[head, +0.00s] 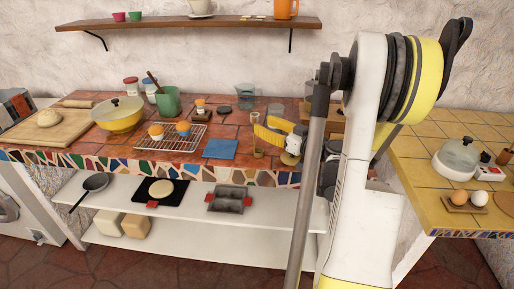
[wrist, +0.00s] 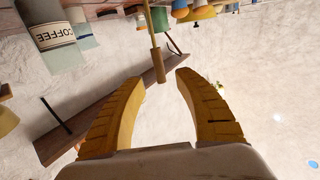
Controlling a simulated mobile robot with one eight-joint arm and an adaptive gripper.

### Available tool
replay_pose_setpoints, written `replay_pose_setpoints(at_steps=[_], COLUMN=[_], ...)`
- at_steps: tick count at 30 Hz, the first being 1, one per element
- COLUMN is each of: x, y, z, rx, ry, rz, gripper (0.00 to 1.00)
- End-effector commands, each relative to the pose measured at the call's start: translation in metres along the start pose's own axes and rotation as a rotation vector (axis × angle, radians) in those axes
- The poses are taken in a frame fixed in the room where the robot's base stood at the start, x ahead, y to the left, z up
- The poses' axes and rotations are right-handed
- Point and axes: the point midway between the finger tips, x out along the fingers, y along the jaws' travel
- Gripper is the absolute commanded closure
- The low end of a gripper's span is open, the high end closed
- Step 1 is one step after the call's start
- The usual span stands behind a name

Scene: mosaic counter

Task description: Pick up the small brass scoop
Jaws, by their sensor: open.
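The small brass scoop (wrist: 157,62) shows in the wrist view as a thin brass rod with a thicker end, in the gap between the fingertips. It looks apart from both fingers. In the head view a small brass piece (head: 258,152) stands on the tiled counter, just by the fingers; it looks like the scoop's lower part. My gripper (wrist: 160,77) has two yellow curved fingers, spread wide and empty. In the head view my gripper (head: 258,128) reaches in from the right, low over the counter. The scoop's bowl is not clear in either view.
A coffee jar (wrist: 55,38) shows in the wrist view. A wall shelf (head: 200,22) hangs above.

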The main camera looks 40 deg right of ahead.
Motion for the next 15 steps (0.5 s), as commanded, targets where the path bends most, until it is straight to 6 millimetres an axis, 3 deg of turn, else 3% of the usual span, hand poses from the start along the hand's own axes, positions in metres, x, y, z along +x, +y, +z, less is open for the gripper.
replay_pose_setpoints(at_steps=[6, 15], x=[0.034, 0.04], y=[-0.001, 0.0], z=[0.004, 0.002], rx=[0.0, 0.0], ry=[0.0, -0.001], rz=[-0.003, -0.001], gripper=[0.61, 0.61])
